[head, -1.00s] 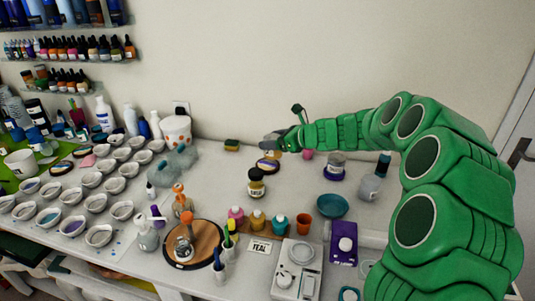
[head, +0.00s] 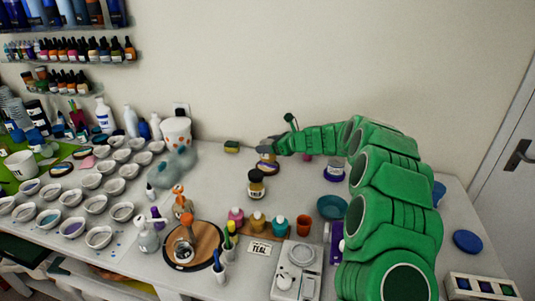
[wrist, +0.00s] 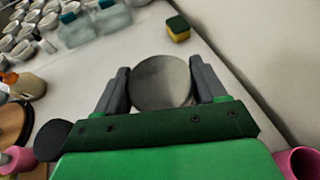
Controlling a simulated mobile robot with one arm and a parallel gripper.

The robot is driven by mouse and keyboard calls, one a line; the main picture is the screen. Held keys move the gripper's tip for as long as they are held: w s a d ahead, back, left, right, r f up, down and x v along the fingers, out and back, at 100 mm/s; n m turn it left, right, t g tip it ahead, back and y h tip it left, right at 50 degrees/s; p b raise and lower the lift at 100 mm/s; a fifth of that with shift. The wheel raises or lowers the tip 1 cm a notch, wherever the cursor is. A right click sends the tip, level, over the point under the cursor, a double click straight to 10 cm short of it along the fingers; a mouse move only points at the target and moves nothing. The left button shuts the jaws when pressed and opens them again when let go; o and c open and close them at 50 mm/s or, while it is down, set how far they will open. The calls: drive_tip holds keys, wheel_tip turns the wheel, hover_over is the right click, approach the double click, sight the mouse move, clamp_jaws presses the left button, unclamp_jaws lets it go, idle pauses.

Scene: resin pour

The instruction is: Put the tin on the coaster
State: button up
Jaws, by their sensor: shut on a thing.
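My gripper (head: 277,147) is at the back middle of the table in the head view. In the wrist view its two grey fingers stand on either side of a round tin with a grey top (wrist: 162,82), closed on it.
A yellow-green sponge (head: 231,146) lies behind left. Another tin (head: 335,166) sits on a purple round base to the right. A teal bowl (head: 332,207) and orange cup (head: 303,228) stand nearer.

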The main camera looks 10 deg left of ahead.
drive_tip(key=shift+w+a+f, duration=0.3)
drive_tip(key=shift+w+f, duration=0.3)
drive_tip(key=shift+f, duration=1.75)
drive_tip(key=shift+f, duration=0.1)
drive_tip(key=o, duration=1.2)
drive_tip(key=shift+r, duration=0.2)
drive_tip(key=v, duration=1.2)
drive_tip(key=shift+w+f, duration=0.1)
